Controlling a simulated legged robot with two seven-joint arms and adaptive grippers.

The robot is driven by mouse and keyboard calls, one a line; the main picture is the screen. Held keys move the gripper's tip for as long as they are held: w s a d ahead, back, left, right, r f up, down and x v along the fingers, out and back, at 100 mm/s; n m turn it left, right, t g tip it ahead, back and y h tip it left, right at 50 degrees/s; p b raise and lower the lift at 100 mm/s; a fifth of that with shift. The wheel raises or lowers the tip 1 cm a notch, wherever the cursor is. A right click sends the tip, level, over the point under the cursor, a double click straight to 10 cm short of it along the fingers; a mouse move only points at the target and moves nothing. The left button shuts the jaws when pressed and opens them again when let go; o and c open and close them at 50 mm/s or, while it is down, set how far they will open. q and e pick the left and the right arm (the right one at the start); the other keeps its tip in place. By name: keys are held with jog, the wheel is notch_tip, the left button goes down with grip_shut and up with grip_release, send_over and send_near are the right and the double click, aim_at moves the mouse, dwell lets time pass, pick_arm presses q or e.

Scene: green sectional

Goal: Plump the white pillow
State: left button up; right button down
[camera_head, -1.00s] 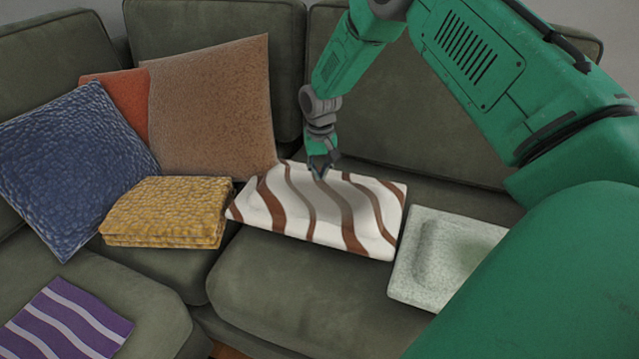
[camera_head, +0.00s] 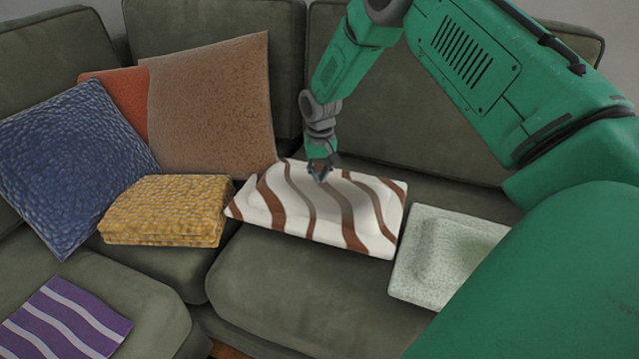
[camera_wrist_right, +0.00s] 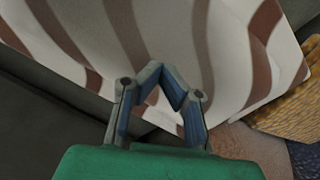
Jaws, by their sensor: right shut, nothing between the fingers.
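The white pillow (camera_head: 340,210) with wavy brown stripes lies flat on the sofa seat, in the middle of the head view. Its top looks slightly sunken in the middle. My right gripper (camera_head: 320,172) points down at the pillow's back part, its fingertips at or just above the surface; I cannot tell if they touch. In the right wrist view the gripper (camera_wrist_right: 162,75) is shut with nothing between its fingertips, and the striped pillow (camera_wrist_right: 215,60) fills the area beyond it. My left gripper is not in view.
A folded yellow textured cloth (camera_head: 165,210) sits left of the pillow, and a pale green cushion (camera_head: 430,255) right of it. Brown (camera_head: 210,105), orange (camera_head: 125,95) and blue (camera_head: 70,165) pillows lean at back left. A purple striped cloth (camera_head: 65,322) lies front left. The seat front (camera_head: 300,280) is clear.

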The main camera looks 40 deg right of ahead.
jog(key=shift+f, duration=0.45)
jog(key=shift+s+f, duration=0.1)
dwell(0.9)
jog(key=shift+r+p, duration=1.3)
jog(key=shift+r, duration=0.1)
jog(key=shift+f, duration=0.25)
jog(key=shift+f+b, duration=0.7)
jog(key=shift+f, duration=0.35)
